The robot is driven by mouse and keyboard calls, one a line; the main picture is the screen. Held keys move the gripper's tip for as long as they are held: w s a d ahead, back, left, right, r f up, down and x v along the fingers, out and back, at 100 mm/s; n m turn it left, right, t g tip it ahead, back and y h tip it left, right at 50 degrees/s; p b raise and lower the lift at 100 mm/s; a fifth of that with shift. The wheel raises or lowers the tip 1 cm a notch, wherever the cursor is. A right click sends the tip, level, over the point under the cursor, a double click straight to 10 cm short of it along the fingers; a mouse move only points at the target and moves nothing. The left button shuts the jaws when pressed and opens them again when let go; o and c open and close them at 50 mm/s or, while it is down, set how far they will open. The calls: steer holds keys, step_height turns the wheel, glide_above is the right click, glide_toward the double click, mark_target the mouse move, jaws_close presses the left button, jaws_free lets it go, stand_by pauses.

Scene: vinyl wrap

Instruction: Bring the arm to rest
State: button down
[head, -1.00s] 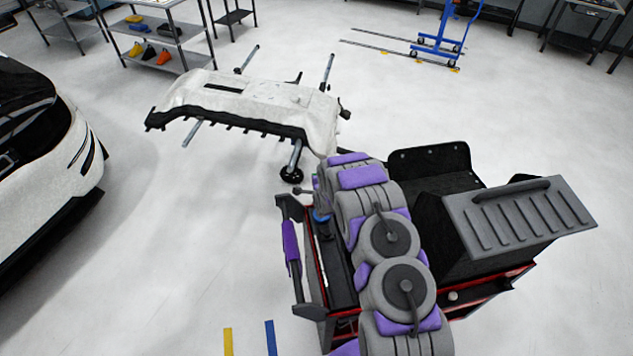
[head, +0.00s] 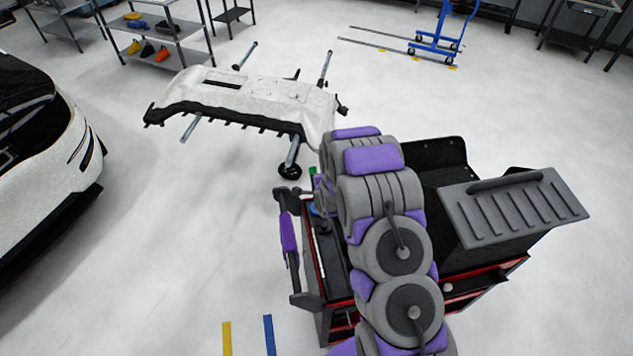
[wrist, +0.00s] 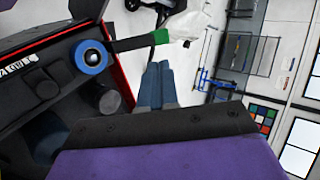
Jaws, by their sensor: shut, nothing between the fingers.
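My gripper shows in the wrist view (wrist: 156,84), with its two blue-grey fingers side by side, shut and empty. It is above the tool cart, right of a blue ring-shaped item (wrist: 91,57) and just below a green-ended dark item (wrist: 148,44). In the head view my grey and purple arm is folded up over the cart (head: 322,325) and hides the gripper.
A white bumper (head: 250,95) lies on a stand beyond the cart. A dark ribbed case lid (head: 515,205) rises at the cart's right. A white car (head: 60,130) stands at the left.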

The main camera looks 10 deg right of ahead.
steer(key=s+d+r+n+g+b, duration=0.1)
steer(key=s+r+n+g+b, duration=0.3)
steer(key=s, duration=0.6)
steer(key=s+r+n+g+b, duration=0.2)
steer(key=s+r+n+b, duration=0.3)
steer(key=s+r, duration=0.3)
steer(key=s+r+n+g+b, duration=0.1)
steer(key=s+n+g+b, duration=0.2)
steer(key=s, duration=1.3)
steer(key=s+r+n+g+b, duration=0.1)
steer(key=s+n+g+b, duration=0.2)
steer(key=s, duration=1.4)
steer(key=n+b, duration=0.1)
steer(key=n, duration=0.1)
steer(key=shift+s+r+n+g, duration=0.25)
steer(key=shift+n+g, duration=0.05)
steer(key=shift+g, duration=0.1)
